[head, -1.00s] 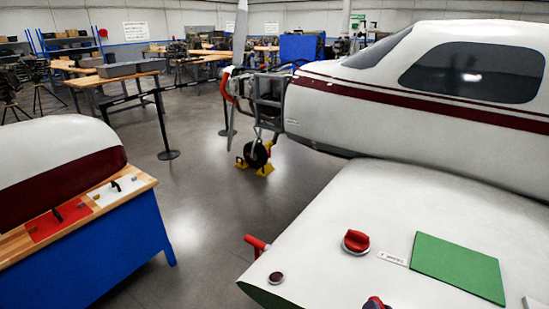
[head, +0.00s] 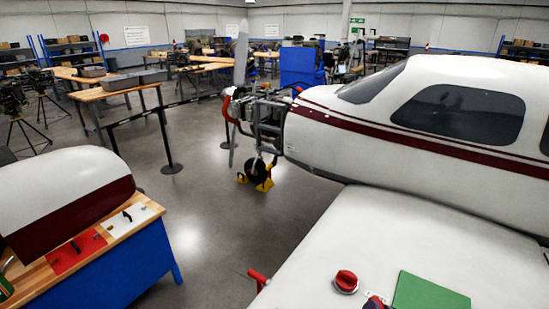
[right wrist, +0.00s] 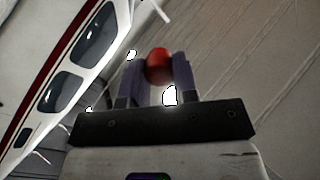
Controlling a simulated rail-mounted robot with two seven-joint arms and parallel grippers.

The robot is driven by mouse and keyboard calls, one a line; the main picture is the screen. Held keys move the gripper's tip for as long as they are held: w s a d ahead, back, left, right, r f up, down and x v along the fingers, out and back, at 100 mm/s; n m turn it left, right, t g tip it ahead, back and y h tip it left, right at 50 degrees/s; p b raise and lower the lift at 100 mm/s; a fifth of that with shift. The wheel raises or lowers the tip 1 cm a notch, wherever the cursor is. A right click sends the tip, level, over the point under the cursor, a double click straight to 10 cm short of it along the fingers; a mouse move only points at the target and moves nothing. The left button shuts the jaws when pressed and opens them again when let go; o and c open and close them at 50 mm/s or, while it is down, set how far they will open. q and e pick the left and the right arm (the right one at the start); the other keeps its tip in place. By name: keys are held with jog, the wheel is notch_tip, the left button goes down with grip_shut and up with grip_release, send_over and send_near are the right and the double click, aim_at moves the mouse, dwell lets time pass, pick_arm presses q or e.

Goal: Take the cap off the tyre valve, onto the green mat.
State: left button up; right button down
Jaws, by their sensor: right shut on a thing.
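My right gripper (right wrist: 158,72) is shut on a red rounded thing (right wrist: 158,64) in the right wrist view. In the head view the gripper (head: 374,304) barely shows at the bottom edge, over the white wing. The green mat (head: 428,293) lies on the wing just right of it, partly cut off by the frame. The black tyre (head: 257,172) stands under the aircraft's nose between yellow chocks, far ahead. Its valve and cap are too small to make out. My left gripper is not in view.
A red knob-like cap (head: 346,281) sits on the wing left of the mat. A red handle (head: 258,278) sticks out at the wing's edge. A blue bench (head: 120,268) with red and white mats stands at left. Grey floor (head: 215,215) is clear between bench and nose.

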pick_arm(q)
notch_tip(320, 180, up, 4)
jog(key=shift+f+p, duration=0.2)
jog(key=shift+p, duration=1)
pick_arm(e)
notch_tip(320, 180, up, 4)
jog(key=shift+f, duration=0.2)
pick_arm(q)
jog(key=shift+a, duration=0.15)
